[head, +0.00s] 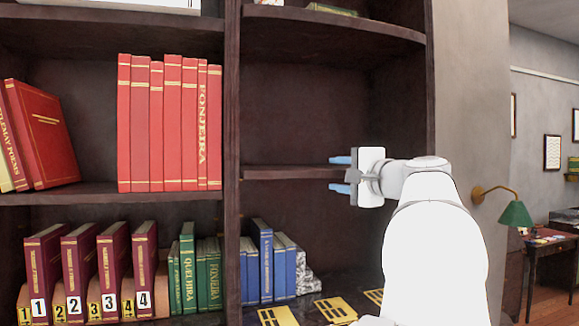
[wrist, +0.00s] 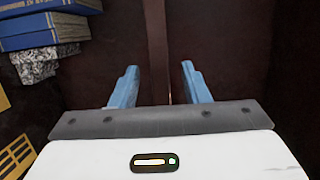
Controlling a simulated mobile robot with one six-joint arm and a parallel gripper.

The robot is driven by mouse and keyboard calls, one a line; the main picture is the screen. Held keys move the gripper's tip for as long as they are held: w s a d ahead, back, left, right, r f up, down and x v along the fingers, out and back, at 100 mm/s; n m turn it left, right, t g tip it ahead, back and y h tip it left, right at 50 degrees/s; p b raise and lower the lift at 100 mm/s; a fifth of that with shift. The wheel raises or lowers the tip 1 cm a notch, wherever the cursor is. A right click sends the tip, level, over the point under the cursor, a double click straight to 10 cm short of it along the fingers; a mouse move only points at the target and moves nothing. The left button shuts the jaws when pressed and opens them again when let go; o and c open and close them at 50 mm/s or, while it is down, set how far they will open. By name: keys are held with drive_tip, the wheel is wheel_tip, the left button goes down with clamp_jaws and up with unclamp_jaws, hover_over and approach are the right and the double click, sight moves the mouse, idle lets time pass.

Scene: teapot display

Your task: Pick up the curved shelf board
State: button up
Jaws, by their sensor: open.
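The shelf board (head: 285,173) is a thin, dark brown board in the right bay of the bookcase, with nothing on it. In the wrist view the board (wrist: 156,45) shows edge-on as an upright strip between the fingers. My gripper (head: 332,174) is open at the board's right part, one blue finger above it and one below. The wrist view shows my gripper (wrist: 158,68) with empty space on both sides of the board. I cannot tell whether either finger touches it. My gripper hides the board's right end in the head view.
Blue books (head: 265,262) and a grey stone-like block (head: 304,271) stand below the board. A curved upper shelf (head: 330,27) is above. The bookcase's right side panel (head: 405,100) is close to my arm. Red books (head: 170,125) fill part of the left bay.

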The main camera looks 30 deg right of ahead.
drive_tip(key=w+p, duration=0.1)
drive_tip(key=w, duration=0.3)
drive_tip(key=shift+s, duration=0.1)
drive_tip(key=shift+c, duration=0.5)
clamp_jaws()
idle(0.7)
drive_tip(key=shift+r, duration=0.15)
